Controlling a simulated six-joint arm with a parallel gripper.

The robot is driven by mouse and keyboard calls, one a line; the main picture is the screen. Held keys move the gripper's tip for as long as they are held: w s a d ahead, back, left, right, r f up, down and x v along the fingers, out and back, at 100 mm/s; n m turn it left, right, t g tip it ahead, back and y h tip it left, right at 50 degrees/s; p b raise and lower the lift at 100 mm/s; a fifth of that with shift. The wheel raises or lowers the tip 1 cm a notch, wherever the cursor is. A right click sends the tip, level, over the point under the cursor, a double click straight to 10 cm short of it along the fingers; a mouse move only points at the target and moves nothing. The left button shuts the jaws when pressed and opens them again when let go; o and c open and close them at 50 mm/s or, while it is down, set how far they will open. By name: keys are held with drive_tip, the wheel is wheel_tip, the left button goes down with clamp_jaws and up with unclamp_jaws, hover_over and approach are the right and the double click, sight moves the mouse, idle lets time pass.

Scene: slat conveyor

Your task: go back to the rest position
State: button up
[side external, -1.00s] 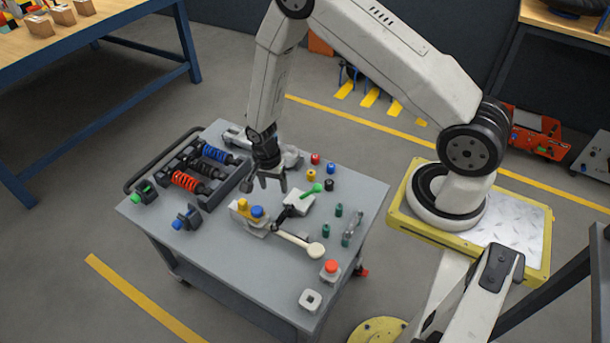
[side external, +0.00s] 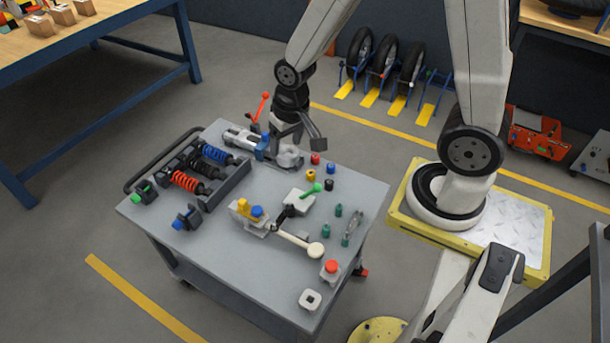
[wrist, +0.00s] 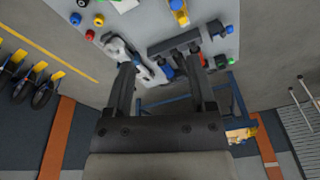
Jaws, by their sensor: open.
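My gripper (side external: 295,138) hangs above the back edge of the grey cart top (side external: 250,215), raised and tilted. Its two jaws are spread apart with nothing between them; in the wrist view the jaws (wrist: 162,82) also show apart and empty. Just below it, a grey vise-like fixture (side external: 287,157) with a blue part and a red-handled lever (side external: 262,107) stands at the cart's back; the gripper partly hides it. A dark tray (side external: 228,186) at the left of the cart holds blue, black and red coil-spring shocks.
Small coloured knobs, a clamp with a cream-knobbed handle (side external: 296,239) and a red button (side external: 331,266) stand on the cart. A blue-legged workbench (side external: 110,40) is at the upper left. Wheels in a rack (side external: 385,60) stand behind. Open floor lies between cart and rack.

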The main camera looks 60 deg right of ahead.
drive_tip(key=s+r+n, duration=0.3)
drive_tip(key=s, duration=0.1)
drive_tip(key=shift+s+a+r+n+t, duration=0.1)
drive_tip(key=shift+a+r+n+t, duration=0.05)
drive_tip(key=shift+a+n+t, duration=0.2)
idle(0.3)
